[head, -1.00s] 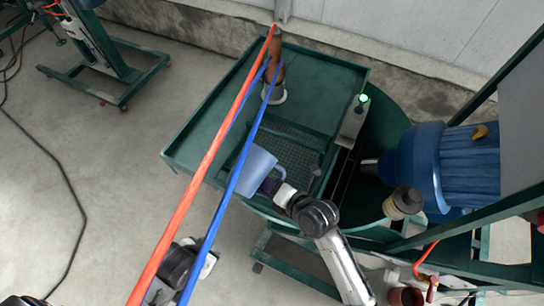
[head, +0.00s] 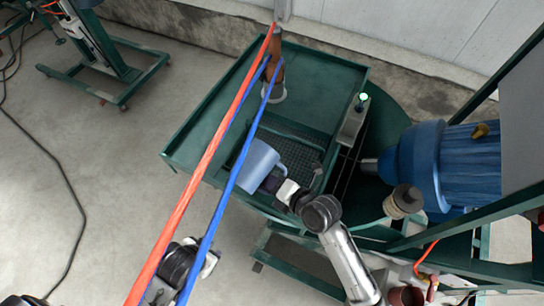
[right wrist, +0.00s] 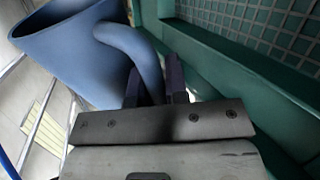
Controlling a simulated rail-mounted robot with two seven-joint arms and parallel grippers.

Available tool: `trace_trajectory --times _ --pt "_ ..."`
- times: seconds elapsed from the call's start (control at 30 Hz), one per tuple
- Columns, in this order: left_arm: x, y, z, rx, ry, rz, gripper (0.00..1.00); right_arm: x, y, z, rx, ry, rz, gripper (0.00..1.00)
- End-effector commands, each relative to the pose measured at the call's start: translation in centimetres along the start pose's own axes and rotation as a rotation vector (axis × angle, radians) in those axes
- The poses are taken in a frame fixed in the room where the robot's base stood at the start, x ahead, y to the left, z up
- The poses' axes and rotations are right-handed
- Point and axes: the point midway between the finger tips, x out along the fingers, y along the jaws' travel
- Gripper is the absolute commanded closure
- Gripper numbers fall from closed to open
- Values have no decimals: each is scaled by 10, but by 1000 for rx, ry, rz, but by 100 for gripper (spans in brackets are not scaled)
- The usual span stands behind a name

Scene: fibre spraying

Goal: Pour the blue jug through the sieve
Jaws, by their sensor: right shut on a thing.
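The blue jug (head: 260,163) is at the front edge of the green tray table in the head view, partly crossed by the blue hose. My right gripper (head: 273,184) is shut on its handle, which shows between the dark fingers (right wrist: 156,85) in the right wrist view. There the jug (right wrist: 88,60) has its wide mouth towards the upper left; I cannot tell its exact tilt or contents. The sieve, a dark mesh (head: 300,160) set in the table, lies just right of the jug; its mesh also shows in the right wrist view (right wrist: 270,25). My left gripper (head: 208,264) is low left, partly behind the hoses.
An orange hose (head: 205,160) and a blue hose (head: 236,172) run diagonally across the view. The green table (head: 215,110) has a raised rim. A blue motor (head: 440,165) stands at the right. A brown bottle-like thing (head: 276,70) stands on the far part of the table.

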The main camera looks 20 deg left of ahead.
Motion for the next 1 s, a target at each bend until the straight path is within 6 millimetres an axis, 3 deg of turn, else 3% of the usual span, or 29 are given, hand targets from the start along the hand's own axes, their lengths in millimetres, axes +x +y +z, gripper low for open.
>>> trace_trajectory --times 1.0 --pt "7 -1 2 3 -1 -2 57 1 -3 2 104 40 16 100"
